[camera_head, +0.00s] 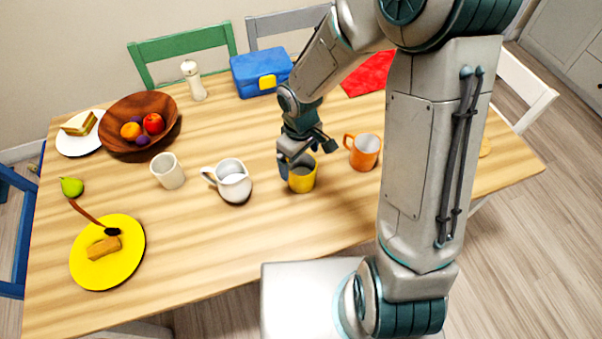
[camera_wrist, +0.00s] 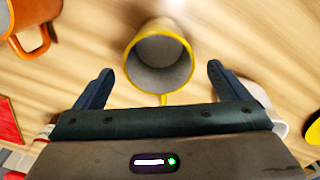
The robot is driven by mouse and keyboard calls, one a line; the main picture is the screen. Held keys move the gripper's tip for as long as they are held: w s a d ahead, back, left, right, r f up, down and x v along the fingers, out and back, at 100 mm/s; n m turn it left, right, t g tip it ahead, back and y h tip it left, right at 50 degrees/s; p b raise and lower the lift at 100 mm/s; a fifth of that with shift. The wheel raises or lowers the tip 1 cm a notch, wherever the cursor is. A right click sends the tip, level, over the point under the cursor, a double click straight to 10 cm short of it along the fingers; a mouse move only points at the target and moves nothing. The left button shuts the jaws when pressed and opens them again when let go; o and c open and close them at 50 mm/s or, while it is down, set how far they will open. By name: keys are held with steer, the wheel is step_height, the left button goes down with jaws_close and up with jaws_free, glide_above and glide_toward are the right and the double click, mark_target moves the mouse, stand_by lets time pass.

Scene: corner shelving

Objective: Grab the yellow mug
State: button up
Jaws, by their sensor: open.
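The yellow mug (camera_head: 302,176) stands upright on the wooden table in the head view, right below my gripper (camera_head: 304,159). In the wrist view the yellow mug (camera_wrist: 160,57) shows its grey inside and yellow rim. Its handle (camera_wrist: 163,99) points toward the gripper's palm. My gripper (camera_wrist: 152,82) is open, with one dark finger on either side of the mug's near part. No finger clearly touches the mug. In the head view my gripper hides part of the mug's rim.
An orange mug (camera_head: 362,152) stands close to the right of the yellow mug. A white pitcher (camera_head: 234,184) and a white cup (camera_head: 168,171) stand to the left. A blue lunch box (camera_head: 259,73) and a red cloth (camera_head: 368,76) lie farther back. The table in front is clear.

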mark_target(300, 167)
steer(key=shift+f, duration=2.4)
steer(key=c, duration=1.3)
steer(key=shift+r, duration=0.2)
steer(key=shift+w+r, duration=0.1)
steer(key=shift+r, duration=1.85)
steer(key=s+d+r+p, duration=0.1)
steer(key=s+d+r, duration=0.5)
steer(key=s, duration=0.3)
steer(key=shift+s+d+r+p, duration=0.2)
steer(key=shift+s+r+p, duration=0.15)
steer(key=shift+r+p, duration=0.05)
